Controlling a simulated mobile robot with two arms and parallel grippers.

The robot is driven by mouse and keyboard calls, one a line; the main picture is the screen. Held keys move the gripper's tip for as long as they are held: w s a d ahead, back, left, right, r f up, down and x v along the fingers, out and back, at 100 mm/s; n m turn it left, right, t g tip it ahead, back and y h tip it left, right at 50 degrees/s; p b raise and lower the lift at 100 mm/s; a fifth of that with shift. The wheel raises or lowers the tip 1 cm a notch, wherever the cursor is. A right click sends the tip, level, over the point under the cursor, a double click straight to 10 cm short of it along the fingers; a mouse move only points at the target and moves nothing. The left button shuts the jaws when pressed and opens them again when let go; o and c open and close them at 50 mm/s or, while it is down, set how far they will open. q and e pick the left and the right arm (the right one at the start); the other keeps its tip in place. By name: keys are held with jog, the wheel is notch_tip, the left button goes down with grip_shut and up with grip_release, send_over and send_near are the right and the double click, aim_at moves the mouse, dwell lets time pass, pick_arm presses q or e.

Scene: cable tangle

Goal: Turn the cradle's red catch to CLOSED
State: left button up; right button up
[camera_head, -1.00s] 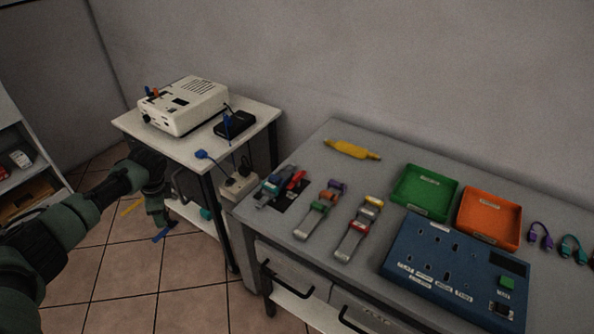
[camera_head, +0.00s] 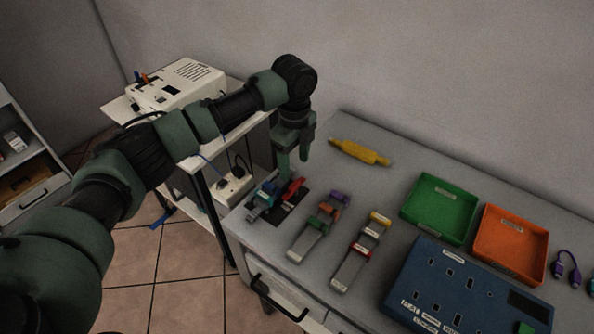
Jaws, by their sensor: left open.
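The red catch (camera_head: 293,189) lies on a dark plate at the left end of the grey workbench. The cradle (camera_head: 262,200), with teal and blue parts in it, sits just left of the catch. My left gripper (camera_head: 292,167) points down over the far side of the catch, with its fingers open. It looks a little above the catch; whether a finger touches it I cannot tell. Any CLOSED marking is too small to read. My right gripper is not in view.
Two more cradles with coloured clips (camera_head: 318,228) (camera_head: 360,252) stand to the right. A yellow tool (camera_head: 360,152) lies behind. A green tray (camera_head: 440,208), an orange tray (camera_head: 510,245) and a blue socket panel (camera_head: 455,290) fill the right side.

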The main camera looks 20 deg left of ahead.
aim_at(294, 184)
pick_arm(q)
jog(key=f, duration=0.4)
jog(key=shift+s, duration=0.35)
jog(key=shift+w+f+p, duration=0.2)
jog(key=shift+f+p, duration=0.15)
jog(key=shift+f, duration=0.95)
grip_shut()
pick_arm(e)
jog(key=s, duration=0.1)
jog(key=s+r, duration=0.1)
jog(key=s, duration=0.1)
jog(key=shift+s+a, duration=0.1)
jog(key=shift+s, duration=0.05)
